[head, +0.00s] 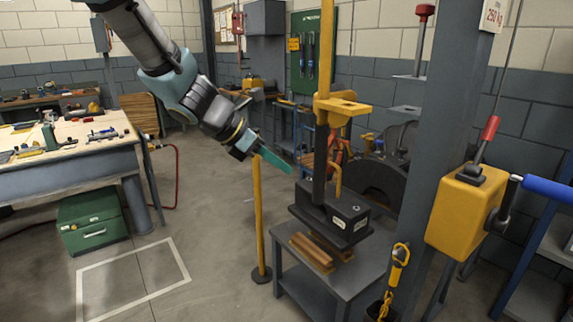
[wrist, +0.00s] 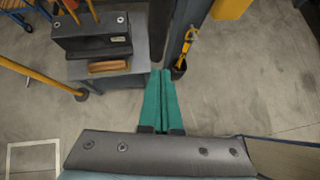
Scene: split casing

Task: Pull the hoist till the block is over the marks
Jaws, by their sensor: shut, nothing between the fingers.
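A dark block (head: 335,208) with small white labels sits at the foot of a dark vertical bar, above wooden pieces (head: 312,252) on a grey stand (head: 350,280). The block also shows in the wrist view (wrist: 92,36). I cannot tell whether it touches the wood. A yellow winch box (head: 465,208) with a red-knobbed lever (head: 489,128) and a blue handle (head: 547,189) is on the grey column. A white square outline (head: 133,280) is marked on the floor; whether it is the task's marks is unclear. My gripper (head: 288,168), with teal fingers, is shut and empty, left of the block's bar.
A yellow post (head: 260,215) stands on the floor left of the stand. A yellow hook with chain (head: 398,262) hangs by the column (head: 440,130). A workbench (head: 65,145) and green box (head: 90,220) are at left.

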